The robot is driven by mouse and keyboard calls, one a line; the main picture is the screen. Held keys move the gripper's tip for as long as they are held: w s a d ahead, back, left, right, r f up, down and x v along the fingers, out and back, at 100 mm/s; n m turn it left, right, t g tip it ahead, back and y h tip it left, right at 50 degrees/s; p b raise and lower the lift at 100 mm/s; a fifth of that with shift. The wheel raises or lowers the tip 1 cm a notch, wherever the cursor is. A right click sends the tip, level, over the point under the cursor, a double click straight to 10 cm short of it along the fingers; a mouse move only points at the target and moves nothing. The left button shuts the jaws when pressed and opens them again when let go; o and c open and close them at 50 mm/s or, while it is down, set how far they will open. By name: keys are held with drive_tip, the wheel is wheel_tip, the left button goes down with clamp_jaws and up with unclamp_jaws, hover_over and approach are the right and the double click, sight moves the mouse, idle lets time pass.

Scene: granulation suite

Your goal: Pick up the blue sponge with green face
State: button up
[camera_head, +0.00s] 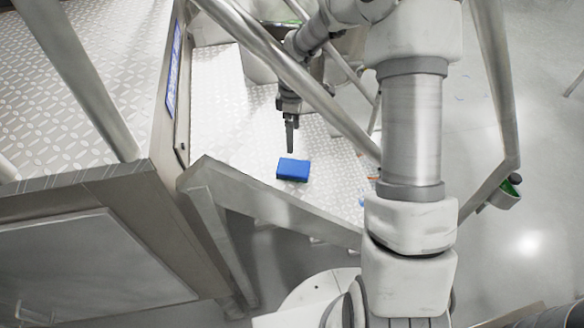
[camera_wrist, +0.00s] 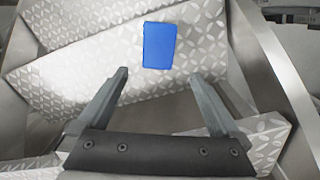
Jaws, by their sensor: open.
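The blue sponge (camera_head: 293,169) lies flat on a patterned metal tread in the head view, with a thin dark or green edge along its lower side. In the wrist view the sponge (camera_wrist: 159,45) shows its blue top, ahead of the fingertips and roughly centred between them. My gripper (camera_head: 290,150) is just above the sponge in the head view, pointing down. In the wrist view my gripper (camera_wrist: 160,75) has its two fingers wide apart with nothing between them. The sponge is apart from both fingers.
Metal handrails (camera_head: 285,70) cross close to my arm, and a lower rail (camera_head: 275,215) runs in front of the sponge. The patterned tread (camera_head: 240,130) around the sponge is mostly clear. A small orange item (camera_head: 374,178) lies to the right.

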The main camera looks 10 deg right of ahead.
sight(293, 167)
wheel_tip(293, 167, down, 14)
drive_tip(key=shift+w+f+p, duration=0.15)
drive_tip(key=shift+p, duration=0.2)
drive_tip(key=c, duration=1.2)
drive_tip(key=shift+d+r, duration=0.1)
drive_tip(key=shift+r, duration=0.7)
wheel_tip(293, 167, up, 3)
drive_tip(key=shift+f, duration=0.1)
drive_tip(key=s+d+r, duration=0.2)
drive_tip(key=d, duration=0.1)
drive_tip(key=s+d+r, duration=0.2)
drive_tip(key=d, duration=0.1)
drive_tip(key=s+d+r, duration=0.2)
drive_tip(key=d, duration=0.2)
drive_tip(key=shift+r+b, duration=0.3)
drive_tip(key=shift+r, duration=0.05)
drive_tip(key=o, duration=0.8)
drive_tip(key=c, duration=0.5)
